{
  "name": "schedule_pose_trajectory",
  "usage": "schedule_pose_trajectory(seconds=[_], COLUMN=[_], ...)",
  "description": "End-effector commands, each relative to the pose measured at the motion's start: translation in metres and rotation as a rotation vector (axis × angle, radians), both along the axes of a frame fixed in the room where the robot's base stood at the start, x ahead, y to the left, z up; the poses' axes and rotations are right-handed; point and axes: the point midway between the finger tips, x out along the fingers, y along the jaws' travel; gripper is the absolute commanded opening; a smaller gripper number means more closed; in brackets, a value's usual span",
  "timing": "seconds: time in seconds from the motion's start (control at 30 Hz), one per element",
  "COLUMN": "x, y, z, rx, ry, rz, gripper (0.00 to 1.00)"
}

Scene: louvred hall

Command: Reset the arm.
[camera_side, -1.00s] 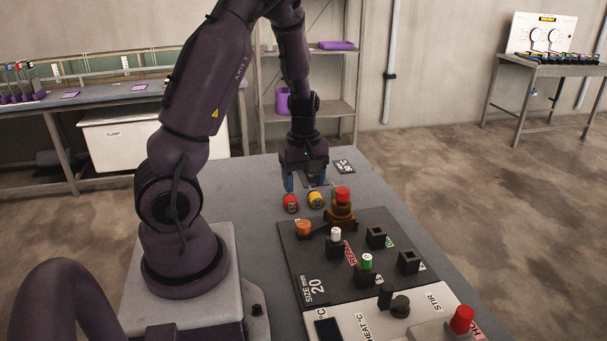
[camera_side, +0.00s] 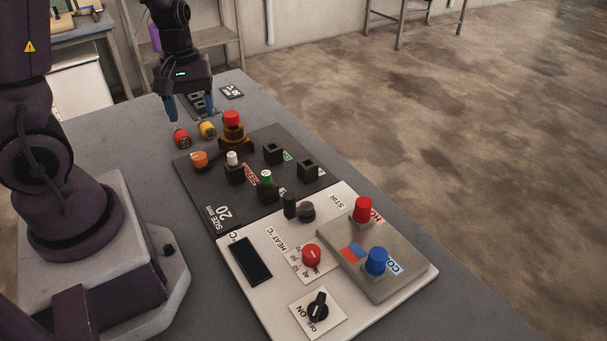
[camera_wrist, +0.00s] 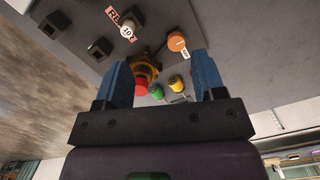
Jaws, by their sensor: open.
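My gripper (camera_side: 191,108) is open and empty at the far end of the grey table, fingers pointing down. Its blue fingers also frame the wrist view (camera_wrist: 161,75). In the side view it stands just behind a red vial (camera_side: 182,139) and a yellow vial (camera_side: 207,130), which lie on the table. Right of them is an amber stand (camera_side: 236,143) with a red top (camera_side: 231,118). In the wrist view, the red top (camera_wrist: 141,86), a green cap (camera_wrist: 157,91) and the yellow vial (camera_wrist: 176,82) show between the fingers. I cannot tell whether the fingers touch anything.
A dark rack board (camera_side: 215,183) holds an orange-capped vial (camera_side: 199,159), a white-capped vial (camera_side: 233,159), a green-topped vial (camera_side: 266,177) and empty sockets (camera_side: 273,154). Nearer stands a white panel (camera_side: 275,295) with a red button (camera_side: 363,209) and blue button (camera_side: 377,261).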

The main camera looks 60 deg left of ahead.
Motion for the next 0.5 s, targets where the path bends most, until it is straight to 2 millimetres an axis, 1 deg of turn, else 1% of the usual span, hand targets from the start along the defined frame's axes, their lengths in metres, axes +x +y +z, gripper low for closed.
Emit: schedule_pose_trajectory(seconds=[0.03,0.17,0.23,0.3,0.4,0.5], x=[0.003,0.006,0.003,-0.001,-0.011,-0.022], y=[-0.016,-0.055,-0.076,-0.095,-0.118,-0.136], z=[0.014,0.047,0.066,0.086,0.111,0.131], rx=[-0.012,-0.01,0.013,0.052,0.13,0.218], ry=[-0.037,-0.124,-0.176,-0.228,-0.299,-0.364], rz=[-0.108,-0.395,-0.557,-0.712,-0.904,-1.043], gripper=[0.63,0.63,0.63,0.63,0.63,0.63])
